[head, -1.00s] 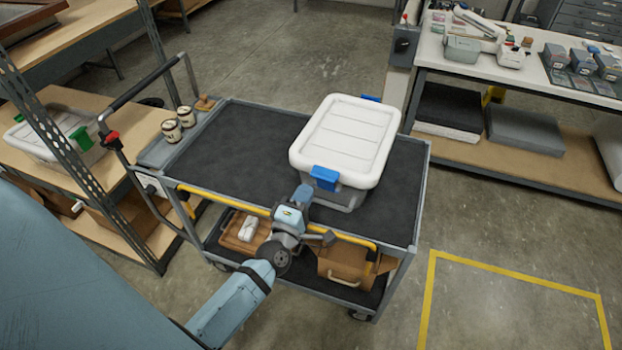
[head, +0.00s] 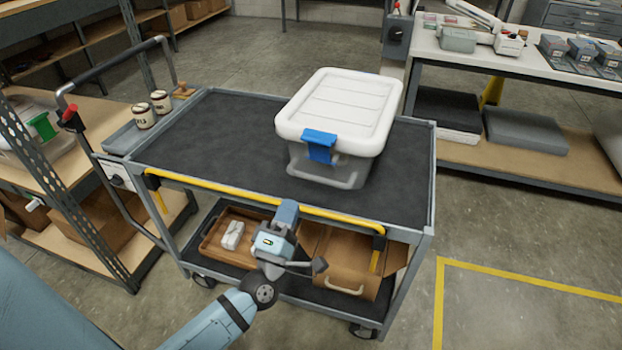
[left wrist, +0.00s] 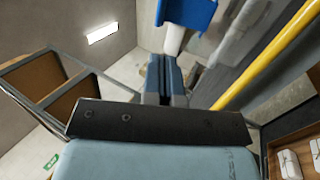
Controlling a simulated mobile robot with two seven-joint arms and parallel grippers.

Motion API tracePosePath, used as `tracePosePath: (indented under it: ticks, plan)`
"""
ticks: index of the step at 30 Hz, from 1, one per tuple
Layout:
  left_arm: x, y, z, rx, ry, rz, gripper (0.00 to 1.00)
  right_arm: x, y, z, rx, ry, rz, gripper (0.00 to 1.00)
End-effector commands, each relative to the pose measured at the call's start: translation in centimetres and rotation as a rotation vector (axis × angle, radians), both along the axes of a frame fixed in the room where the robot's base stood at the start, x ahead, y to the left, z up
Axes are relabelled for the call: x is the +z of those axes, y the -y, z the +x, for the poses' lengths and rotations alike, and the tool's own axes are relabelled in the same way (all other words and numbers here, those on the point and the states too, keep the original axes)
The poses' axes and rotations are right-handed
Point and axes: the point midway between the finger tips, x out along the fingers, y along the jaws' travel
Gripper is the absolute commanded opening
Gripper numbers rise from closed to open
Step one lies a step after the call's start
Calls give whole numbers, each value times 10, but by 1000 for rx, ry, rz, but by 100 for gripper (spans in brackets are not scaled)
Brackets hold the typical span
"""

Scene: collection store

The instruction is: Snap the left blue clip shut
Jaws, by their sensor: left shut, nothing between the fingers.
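A white-lidded tote (head: 340,105) with a clear grey body stands on the cart's dark top. A blue clip (head: 320,146) sits on its near side at the lid edge; I cannot tell whether it is latched. It also shows large at the top of the left wrist view (left wrist: 188,12). My left gripper (head: 287,212) is shut and empty, below the clip and apart from it, by the cart's near edge. Its closed fingers show in the left wrist view (left wrist: 166,78). No second clip shows now. My right gripper is not in view.
A yellow rail (head: 260,204) runs along the cart's near edge, close to my left gripper. Two tins (head: 152,108) stand at the cart's left end. The lower shelf holds a wooden tray (head: 215,246) and a brown box (head: 345,278). The cart top left of the tote is clear.

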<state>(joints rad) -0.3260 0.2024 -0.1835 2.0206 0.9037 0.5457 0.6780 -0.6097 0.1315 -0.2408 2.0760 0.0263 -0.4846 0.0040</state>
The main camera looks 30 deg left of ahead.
Motion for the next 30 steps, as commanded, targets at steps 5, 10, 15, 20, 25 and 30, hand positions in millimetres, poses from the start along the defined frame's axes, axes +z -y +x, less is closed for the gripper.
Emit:
tracePosePath:
  ticks: [5, 10, 15, 20, 25, 30]
  plan:
    - [-5, 0, 1, 0, 15, 0, 0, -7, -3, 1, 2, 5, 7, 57]
    - [7, -3, 19, 0, 17, 0, 0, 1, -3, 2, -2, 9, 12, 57]
    - [24, -8, 50, 0, 18, -1, 0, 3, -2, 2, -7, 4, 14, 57]
    - [39, -13, 80, 0, 18, -2, 0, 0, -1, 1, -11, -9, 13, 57]
    - [51, -17, 105, 0, 15, -1, 0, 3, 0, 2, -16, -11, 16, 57]
    - [57, -19, 118, -1, 14, 1, 0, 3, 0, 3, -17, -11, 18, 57]
